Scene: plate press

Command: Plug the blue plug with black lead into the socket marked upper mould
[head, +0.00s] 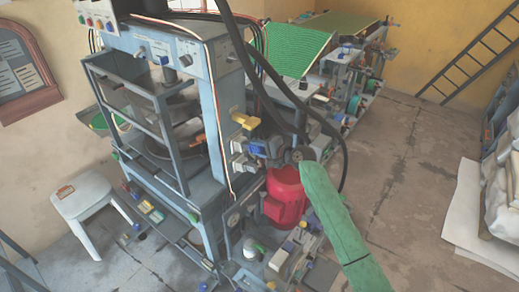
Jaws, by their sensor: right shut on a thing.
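My right arm, in a green sleeve, comes in from the bottom right. My right gripper (262,149) is at the side of the press (212,95). It is shut on a small bluish piece that appears to be the blue plug, mostly hidden by the fingers. Black leads hang from above and loop past the gripper and wrist. Pale socket boxes (239,146) are on the press's side, just left of the fingertips. I cannot tell whether the plug touches a socket, and no socket marking is readable. My left gripper is not in view.
A yellow handle (245,119) juts out above the gripper. A red motor (285,196) stands below my wrist, with small parts around it. A white stool (88,206) is at left. The floor at right (415,165) is clear.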

